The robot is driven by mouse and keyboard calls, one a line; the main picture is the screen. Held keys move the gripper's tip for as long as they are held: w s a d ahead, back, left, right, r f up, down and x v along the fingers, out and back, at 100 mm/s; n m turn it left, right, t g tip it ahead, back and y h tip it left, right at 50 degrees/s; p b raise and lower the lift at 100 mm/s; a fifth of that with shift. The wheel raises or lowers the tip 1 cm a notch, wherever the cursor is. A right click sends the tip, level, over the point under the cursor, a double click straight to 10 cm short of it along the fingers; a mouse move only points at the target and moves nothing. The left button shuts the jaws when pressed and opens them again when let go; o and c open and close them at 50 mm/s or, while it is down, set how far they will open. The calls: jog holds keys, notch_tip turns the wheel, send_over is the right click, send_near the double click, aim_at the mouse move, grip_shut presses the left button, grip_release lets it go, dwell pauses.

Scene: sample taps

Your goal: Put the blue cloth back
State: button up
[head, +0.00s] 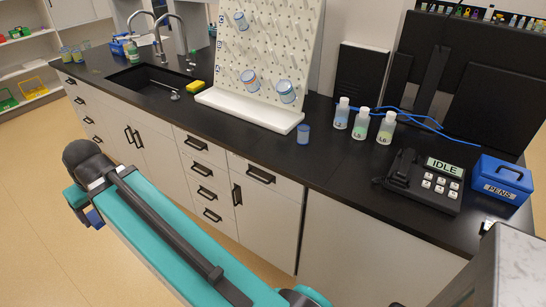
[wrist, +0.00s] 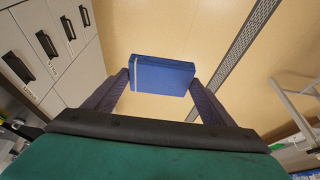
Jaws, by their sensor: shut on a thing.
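My gripper (wrist: 159,84) is shut on the blue cloth (wrist: 165,73), which looks like a folded flat block with a pale stripe near its left end. One dark finger presses on each side of it. The wrist view shows tan floor beyond the cloth. In the head view my arm reaches to the left in front of the cabinets, out from the counter. Its end hangs at the left, with a small dark blue part (head: 95,218) below it; I cannot tell there whether that is the cloth or a finger.
The black counter (head: 335,165) holds a sink (head: 150,78), faucets, a yellow sponge (head: 195,86), a white pegboard rack (head: 262,50), a blue cup (head: 303,134), three bottles (head: 361,124), an IDLE keypad device (head: 425,180) and a blue PENS box (head: 500,180). A blue caddy (head: 118,46) stands beyond the sink.

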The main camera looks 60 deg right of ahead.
jog(key=s+d+b, duration=0.1)
jog(key=s+d, duration=0.3)
jog(key=d, duration=0.6)
jog(key=s+d+b, duration=0.1)
jog(key=s+d, duration=0.2)
jog(key=d, duration=0.7)
jog(key=s+d+b, duration=0.1)
jog(key=s+d, duration=0.3)
jog(key=d, duration=0.5)
jog(key=s+d+b, duration=0.1)
jog(key=s+d, duration=0.7)
jog(key=s, duration=0.4)
jog(key=s+d+b, duration=0.1)
jog(key=s+d, duration=0.8)
jog(key=s, duration=0.3)
jog(key=shift+f+b, duration=0.35)
jog(key=w+d+p, duration=0.2)
jog(key=w+d, duration=0.1)
jog(key=w+d+f+p, duration=0.1)
jog(key=w+d, duration=0.3)
jog(key=w+d+p, duration=0.2)
jog(key=w+d, duration=0.1)
jog(key=shift+w+d+f+p, duration=0.15)
jog(key=shift+d+f+p, duration=0.05)
jog(key=shift+d+p, duration=0.15)
